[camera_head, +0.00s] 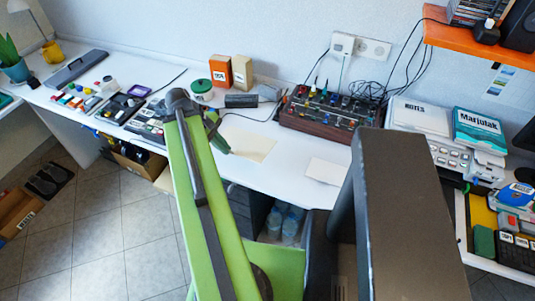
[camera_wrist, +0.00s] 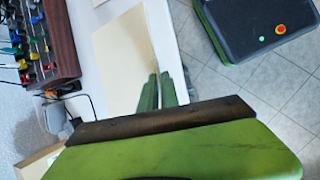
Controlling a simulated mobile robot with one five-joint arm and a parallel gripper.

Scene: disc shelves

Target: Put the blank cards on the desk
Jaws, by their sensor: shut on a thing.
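My gripper (camera_head: 226,150) is over the white desk (camera_head: 285,182), near its front edge. It is shut on a beige blank card (camera_head: 252,148), holding it by one edge. In the wrist view, my green fingers (camera_wrist: 158,76) meet the card's (camera_wrist: 122,55) lower right edge. The card is low over the desk or touching it; I cannot tell which. Another pale blank card (camera_head: 325,171) lies on the desk to the right, near the front edge.
A mixer-like box with knobs (camera_head: 328,113) and tangled cables stands at the back. Orange and tan boxes (camera_head: 221,71) and a green round tin (camera_head: 201,86) stand behind my gripper. A printer (camera_head: 455,150) is at the right. Small items crowd the desk's left part.

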